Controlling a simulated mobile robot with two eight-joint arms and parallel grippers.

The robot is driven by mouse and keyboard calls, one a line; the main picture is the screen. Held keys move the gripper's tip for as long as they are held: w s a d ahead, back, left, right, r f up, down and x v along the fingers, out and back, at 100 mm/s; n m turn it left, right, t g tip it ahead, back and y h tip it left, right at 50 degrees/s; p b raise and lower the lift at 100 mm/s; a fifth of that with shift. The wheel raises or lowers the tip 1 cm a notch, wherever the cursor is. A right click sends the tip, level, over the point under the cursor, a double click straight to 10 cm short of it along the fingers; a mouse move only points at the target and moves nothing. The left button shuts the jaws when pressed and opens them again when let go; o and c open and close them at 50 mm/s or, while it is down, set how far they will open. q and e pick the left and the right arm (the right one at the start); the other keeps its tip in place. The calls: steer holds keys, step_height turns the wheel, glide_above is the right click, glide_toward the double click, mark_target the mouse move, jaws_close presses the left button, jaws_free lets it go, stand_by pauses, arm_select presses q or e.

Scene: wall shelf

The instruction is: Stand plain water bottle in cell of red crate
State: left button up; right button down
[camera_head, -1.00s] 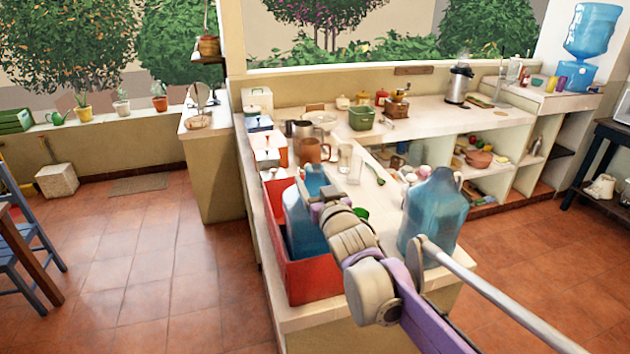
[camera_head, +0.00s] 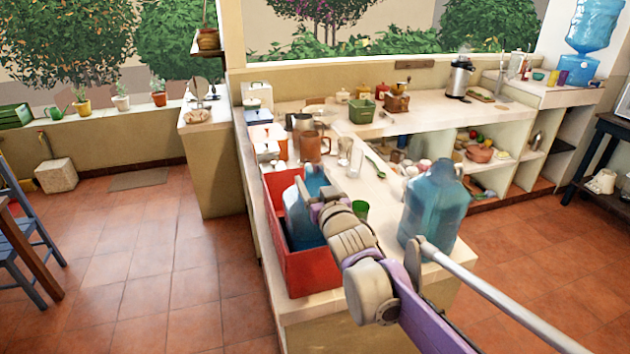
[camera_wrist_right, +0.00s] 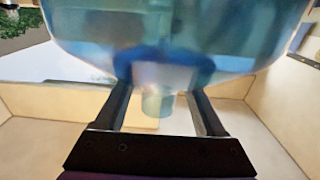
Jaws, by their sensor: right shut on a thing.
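A large translucent blue water bottle (camera_head: 304,226) shows inside the outline of the red crate (camera_head: 310,274) at the counter's near left end. The crate's front wall hides its base, so I cannot tell whether it rests on the crate floor. My right gripper (camera_head: 316,196) is shut on this bottle near its top. In the right wrist view the bottle (camera_wrist_right: 215,35) lies between and beyond the two dark fingers (camera_wrist_right: 160,105). The crate's cells are hidden. My left gripper is not in view.
Another large blue bottle (camera_head: 436,205) stands on the counter right of my right arm. A green cup (camera_head: 361,210), a brown mug (camera_head: 311,146) and glasses stand behind the arm. The crate sits close to the counter's left edge. Open shelves (camera_head: 525,175) lie further right.

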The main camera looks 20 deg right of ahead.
steer(key=shift+f+b, duration=0.4)
steer(key=shift+f, duration=0.4)
jaws_free()
steer(key=shift+s, duration=0.1)
steer(key=s, duration=1)
steer(key=shift+s+d, duration=0.15)
steer(key=shift+s, duration=0.2)
steer(key=s+f+g+p, duration=0.2)
steer(key=s+f+g, duration=1)
steer(key=s+f, duration=1.1)
steer(key=shift+s+f+g+h, duration=0.3)
steer(key=shift+s+f, duration=0.1)
steer(key=shift+s, duration=0.35)
